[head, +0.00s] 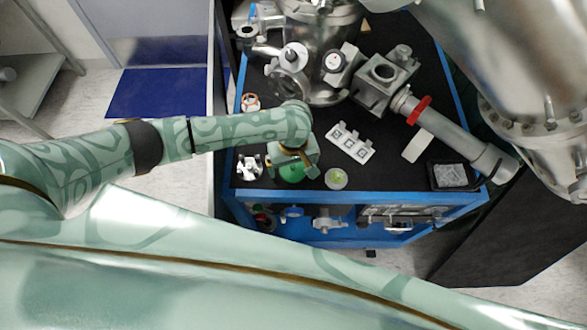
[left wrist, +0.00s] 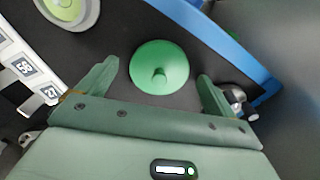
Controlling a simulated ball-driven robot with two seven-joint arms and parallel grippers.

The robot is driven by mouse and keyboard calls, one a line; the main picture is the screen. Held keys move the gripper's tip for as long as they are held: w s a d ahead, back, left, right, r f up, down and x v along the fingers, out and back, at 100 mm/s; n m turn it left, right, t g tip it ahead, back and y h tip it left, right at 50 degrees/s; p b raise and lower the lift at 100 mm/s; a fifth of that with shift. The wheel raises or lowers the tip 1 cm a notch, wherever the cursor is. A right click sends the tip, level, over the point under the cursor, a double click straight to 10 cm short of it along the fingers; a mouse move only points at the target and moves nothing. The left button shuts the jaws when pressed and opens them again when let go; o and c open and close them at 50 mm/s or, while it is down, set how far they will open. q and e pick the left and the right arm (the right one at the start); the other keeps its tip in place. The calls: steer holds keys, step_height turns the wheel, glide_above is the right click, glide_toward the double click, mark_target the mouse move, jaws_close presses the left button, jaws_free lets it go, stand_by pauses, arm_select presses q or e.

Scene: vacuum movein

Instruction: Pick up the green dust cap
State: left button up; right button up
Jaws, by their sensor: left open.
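The green dust cap (head: 292,172) lies on the black table top near its front edge, partly covered by my left gripper in the head view. My right gripper is not in view.
A pale ring with a yellow-green centre (head: 336,179) lies just right of the cap. A white marker plate (head: 350,143) is behind it, and a silver fitting (head: 250,167) is to the left. Steel vacuum chambers (head: 383,80) stand at the back. The blue table edge (head: 350,198) is close in front.

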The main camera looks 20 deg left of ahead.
arm_select(q)
steer(key=shift+r, duration=0.1)
steer(key=c, duration=1.2)
steer(key=shift+o, duration=0.2)
